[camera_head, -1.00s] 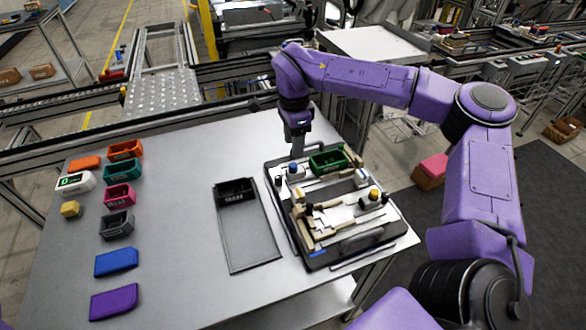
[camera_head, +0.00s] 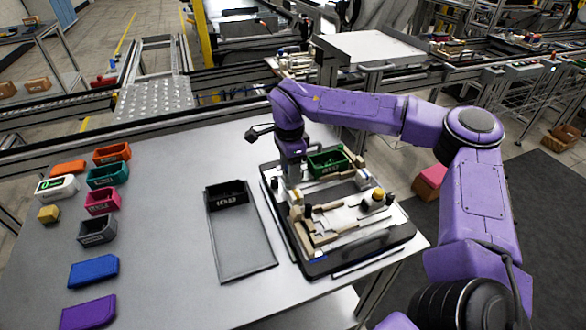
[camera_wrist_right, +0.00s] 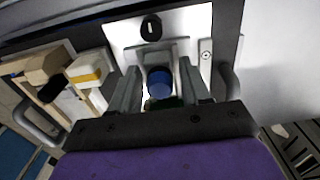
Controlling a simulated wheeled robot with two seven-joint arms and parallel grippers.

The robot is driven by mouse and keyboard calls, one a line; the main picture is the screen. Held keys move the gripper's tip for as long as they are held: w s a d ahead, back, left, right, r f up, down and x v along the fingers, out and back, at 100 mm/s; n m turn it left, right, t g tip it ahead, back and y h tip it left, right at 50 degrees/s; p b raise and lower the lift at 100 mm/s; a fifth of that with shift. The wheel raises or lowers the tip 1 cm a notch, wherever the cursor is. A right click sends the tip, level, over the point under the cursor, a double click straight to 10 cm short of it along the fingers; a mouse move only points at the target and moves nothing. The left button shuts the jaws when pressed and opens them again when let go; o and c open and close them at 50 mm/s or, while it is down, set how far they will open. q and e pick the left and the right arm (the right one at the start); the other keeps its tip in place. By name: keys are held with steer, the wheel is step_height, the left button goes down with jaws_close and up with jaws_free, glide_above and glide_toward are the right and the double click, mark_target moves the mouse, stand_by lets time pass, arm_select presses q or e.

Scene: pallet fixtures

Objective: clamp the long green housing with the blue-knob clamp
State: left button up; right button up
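The long green housing (camera_head: 328,163) sits in the fixture at the back of the pallet (camera_head: 318,266). My right gripper (camera_wrist_right: 160,75) is at the pallet's back left corner, just left of the housing in the head view. In the right wrist view, the round blue knob (camera_wrist_right: 159,84) of the clamp lies between my two fingers, with a visible gap on each side. The fingers are open. In the head view my wrist hides the blue knob. A bit of dark green shows below the knob in the wrist view. My left gripper is not in view.
A second clamp with a yellow-orange knob (camera_head: 378,195) stands on the pallet's right side. A dark tray (camera_head: 245,250) lies left of the pallet. Several coloured bins and blocks, including a teal bin (camera_head: 107,176), line the table's left side.

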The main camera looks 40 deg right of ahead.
steer(key=c, duration=0.6)
steer(key=shift+c, duration=0.2)
steer(key=shift+d, duration=0.1)
steer(key=shift+d+r+p, duration=0.1)
steer(key=shift+d+p, duration=0.2)
steer(key=shift+p, duration=0.1)
steer(key=shift+s+d+p, duration=0.3)
steer(key=shift+d+p, duration=0.4)
steer(key=shift+d, duration=0.2)
steer(key=o, duration=0.8)
steer(key=shift+a, duration=0.15)
